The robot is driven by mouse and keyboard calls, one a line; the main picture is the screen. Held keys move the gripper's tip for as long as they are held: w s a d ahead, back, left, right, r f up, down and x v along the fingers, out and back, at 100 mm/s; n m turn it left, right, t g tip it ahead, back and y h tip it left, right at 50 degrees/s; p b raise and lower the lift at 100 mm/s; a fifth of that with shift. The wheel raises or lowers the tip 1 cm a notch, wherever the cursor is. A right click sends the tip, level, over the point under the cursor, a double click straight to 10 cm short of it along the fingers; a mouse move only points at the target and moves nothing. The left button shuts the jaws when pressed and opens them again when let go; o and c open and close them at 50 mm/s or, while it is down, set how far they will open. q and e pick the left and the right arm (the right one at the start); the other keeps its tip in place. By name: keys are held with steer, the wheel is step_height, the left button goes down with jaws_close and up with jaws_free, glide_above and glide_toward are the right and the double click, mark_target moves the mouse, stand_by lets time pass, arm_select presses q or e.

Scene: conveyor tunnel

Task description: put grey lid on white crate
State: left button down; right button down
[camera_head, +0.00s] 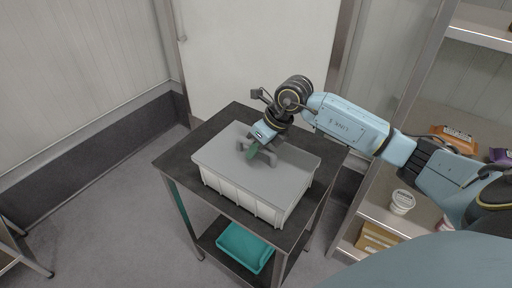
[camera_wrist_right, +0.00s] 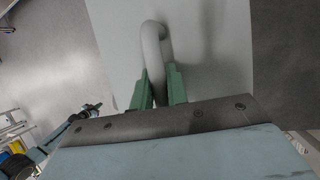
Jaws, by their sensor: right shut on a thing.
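The grey lid (camera_head: 225,160) lies over the top of the white crate (camera_head: 240,200), which stands on a dark-topped cart. Lid and crate edges look lined up in the head view; I cannot tell whether there is a small gap. My right gripper (camera_head: 254,152) is shut on the grey handle at the middle of the lid. In the right wrist view the green fingers (camera_wrist_right: 161,82) close on one end of the handle (camera_wrist_right: 152,45), with the lid's flat surface (camera_wrist_right: 215,50) beyond. My left gripper is not in view.
The cart (camera_head: 183,157) has a lower shelf with a teal bin (camera_head: 244,247). At right, a shelf unit (camera_head: 367,212) holds a white tub (camera_head: 402,202) and several packages. A pale door stands behind the cart. Open floor lies to the left.

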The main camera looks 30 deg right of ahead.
steer(key=c, duration=1.3)
jaws_free()
steer(key=shift+r, duration=0.1)
steer(key=v, duration=1.3)
steer(key=shift+b, duration=0.4)
steer(key=shift+s+r, duration=0.1)
steer(key=shift+r, duration=0.05)
